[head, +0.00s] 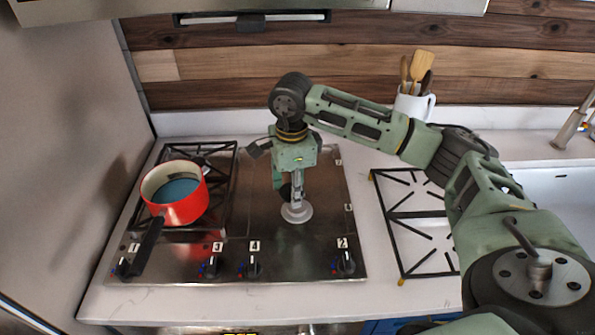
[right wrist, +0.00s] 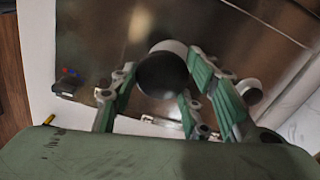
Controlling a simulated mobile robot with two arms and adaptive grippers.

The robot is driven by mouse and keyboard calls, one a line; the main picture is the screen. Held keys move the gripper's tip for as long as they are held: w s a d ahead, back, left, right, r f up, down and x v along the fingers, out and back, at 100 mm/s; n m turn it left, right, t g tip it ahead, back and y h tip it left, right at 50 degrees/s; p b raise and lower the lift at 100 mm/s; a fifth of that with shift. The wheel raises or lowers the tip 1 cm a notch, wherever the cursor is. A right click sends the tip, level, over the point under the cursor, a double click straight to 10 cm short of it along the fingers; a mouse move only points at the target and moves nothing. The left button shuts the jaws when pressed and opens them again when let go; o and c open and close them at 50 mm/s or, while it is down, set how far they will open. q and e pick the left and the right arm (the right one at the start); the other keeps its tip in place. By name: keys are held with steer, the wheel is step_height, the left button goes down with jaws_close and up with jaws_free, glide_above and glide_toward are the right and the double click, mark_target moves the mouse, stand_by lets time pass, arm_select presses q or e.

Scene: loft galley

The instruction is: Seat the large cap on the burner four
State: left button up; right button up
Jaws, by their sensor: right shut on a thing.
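The large cap (right wrist: 162,75) is a dark round disc in the right wrist view, held between the fingers of my right gripper (right wrist: 150,88). In the head view my right gripper (head: 293,187) points down over the right half of the steel cooktop (head: 322,235), with a dark part of the cap (head: 284,191) between its fingers. A pale round burner (head: 297,212) lies just below and in front of the fingertips. I cannot tell whether cap and burner touch. A grey disc (right wrist: 250,92) shows beyond a finger in the right wrist view. My left gripper is out of view.
A red pot (head: 180,207) with a black handle stands on the left grate (head: 217,160). A loose black grate (head: 415,222) lies on the counter right of the cooktop. Numbered knobs (head: 254,263) line the front. A white utensil mug (head: 413,105) stands behind my arm.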

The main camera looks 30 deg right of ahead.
mark_target(297, 209)
steer(key=m, duration=0.1)
steer(key=w+d+m, duration=0.1)
steer(key=m, duration=0.1)
steer(key=shift+w+d, duration=0.1)
steer(key=shift+d, duration=0.2)
steer(key=shift+d+f+m, duration=0.3)
steer(key=shift+f+b, duration=0.3)
steer(key=shift+f, duration=0.35)
steer(key=shift+f+b, duration=0.95)
steer(key=shift+f, duration=0.6)
steer(key=shift+w+f+b, duration=0.1)
steer(key=shift+f+b, duration=0.45)
steer(key=shift+f, duration=0.05)
arm_select(q)
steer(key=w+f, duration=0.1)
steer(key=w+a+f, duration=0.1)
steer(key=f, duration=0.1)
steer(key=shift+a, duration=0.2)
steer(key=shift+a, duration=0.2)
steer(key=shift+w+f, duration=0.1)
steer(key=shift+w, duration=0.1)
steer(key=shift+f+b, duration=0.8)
steer(key=shift+b, duration=0.1)
arm_select(e)
steer(key=shift+f, duration=0.6)
